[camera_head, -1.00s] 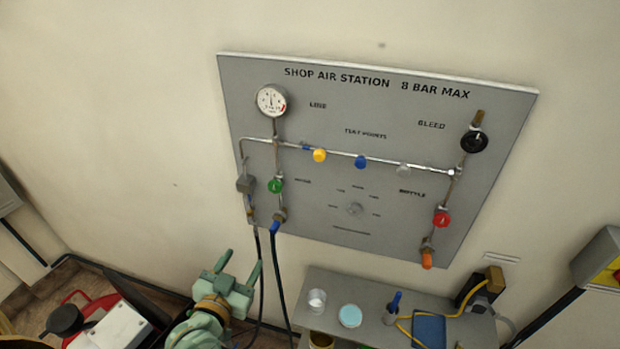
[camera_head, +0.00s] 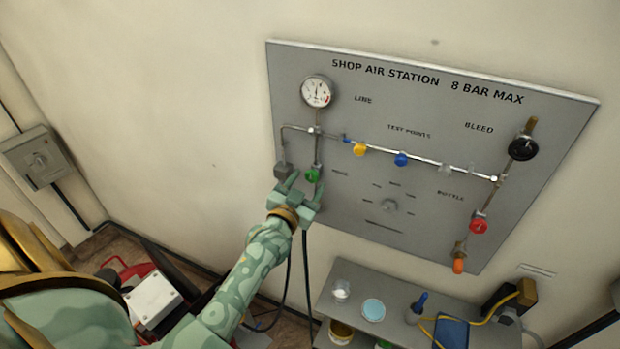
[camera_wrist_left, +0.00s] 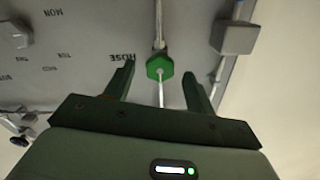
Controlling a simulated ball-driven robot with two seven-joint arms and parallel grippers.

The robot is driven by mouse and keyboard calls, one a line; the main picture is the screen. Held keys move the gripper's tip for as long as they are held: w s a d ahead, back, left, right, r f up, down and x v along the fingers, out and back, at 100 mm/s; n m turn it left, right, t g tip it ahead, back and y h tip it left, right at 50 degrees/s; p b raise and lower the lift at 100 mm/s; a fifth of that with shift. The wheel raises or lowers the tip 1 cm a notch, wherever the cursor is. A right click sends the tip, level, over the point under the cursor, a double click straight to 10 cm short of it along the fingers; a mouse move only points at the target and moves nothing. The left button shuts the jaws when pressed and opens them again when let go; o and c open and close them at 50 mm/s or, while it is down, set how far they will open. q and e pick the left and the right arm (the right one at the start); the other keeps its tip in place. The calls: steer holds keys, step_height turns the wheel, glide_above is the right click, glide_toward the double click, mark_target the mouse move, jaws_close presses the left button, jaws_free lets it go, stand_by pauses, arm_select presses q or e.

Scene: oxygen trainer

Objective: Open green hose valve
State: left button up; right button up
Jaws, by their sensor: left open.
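The green hose valve (camera_head: 312,176) is a small green knob on the thin vertical pipe under the gauge, at the left of the grey panel (camera_head: 440,120). My left gripper (camera_head: 304,190) is at the panel's lower left, just below the green knob, and partly covers the pipe there. The left wrist view shows the green knob (camera_wrist_left: 159,67) between the two open fingers (camera_wrist_left: 159,78), with a gap on each side. Whether the fingertips reach the knob's depth is unclear. My right gripper is not in view.
A grey block (camera_head: 282,171) on a parallel pipe sits close left of the knob. The round gauge (camera_head: 317,92) is above. Yellow (camera_head: 359,149) and blue (camera_head: 400,159) knobs are to the right. A shelf (camera_head: 350,313) with small items stands below; dark hoses hang beside it.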

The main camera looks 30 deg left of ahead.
arm_select(q)
steer(key=shift+w+a, duration=0.2)
steer(key=shift+w, duration=0.85)
steer(key=c, duration=1)
steer(key=shift+o, duration=0.2)
